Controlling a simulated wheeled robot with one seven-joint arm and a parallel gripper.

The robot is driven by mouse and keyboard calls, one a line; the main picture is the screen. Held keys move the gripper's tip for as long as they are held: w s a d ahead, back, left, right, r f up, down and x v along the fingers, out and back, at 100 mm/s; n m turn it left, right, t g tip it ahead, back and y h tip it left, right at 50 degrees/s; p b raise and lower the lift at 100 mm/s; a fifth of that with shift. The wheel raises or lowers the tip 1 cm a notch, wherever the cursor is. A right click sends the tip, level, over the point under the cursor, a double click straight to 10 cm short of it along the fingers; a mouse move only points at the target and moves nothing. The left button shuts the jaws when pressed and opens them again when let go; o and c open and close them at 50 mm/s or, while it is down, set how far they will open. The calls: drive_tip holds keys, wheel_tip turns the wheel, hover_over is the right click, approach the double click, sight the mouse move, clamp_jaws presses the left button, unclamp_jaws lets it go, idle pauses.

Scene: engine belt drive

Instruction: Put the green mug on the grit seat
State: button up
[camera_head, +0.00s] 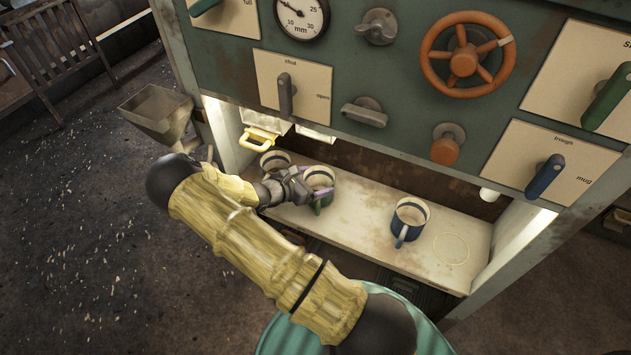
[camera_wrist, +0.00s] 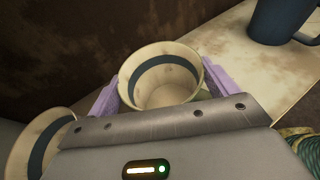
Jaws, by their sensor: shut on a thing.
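The green mug (camera_head: 322,200), cream inside with a dark band, is at the left-middle of the white shelf (camera_head: 365,228). My gripper (camera_head: 306,188) is shut on it, purple fingers on either side; I cannot tell whether its base touches the shelf. In the wrist view the mug (camera_wrist: 163,80) is upright between the fingertips (camera_wrist: 165,88). No label shows which place is the grit seat. A ring mark (camera_head: 451,249) lies bare at the shelf's right end.
A blue mug (camera_head: 409,220) stands right of the held mug, left of the ring mark. Another mug (camera_head: 275,161) is close on the left, near a yellow-handled part (camera_head: 261,137).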

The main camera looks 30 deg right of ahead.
drive_tip(key=shift+d+f, duration=0.15)
drive_tip(key=o, duration=1.2)
drive_tip(key=shift+a, duration=0.2)
drive_tip(key=p+v, duration=0.1)
drive_tip(key=v, duration=1)
drive_tip(key=shift+a+r, duration=0.25)
drive_tip(key=shift+a, duration=0.05)
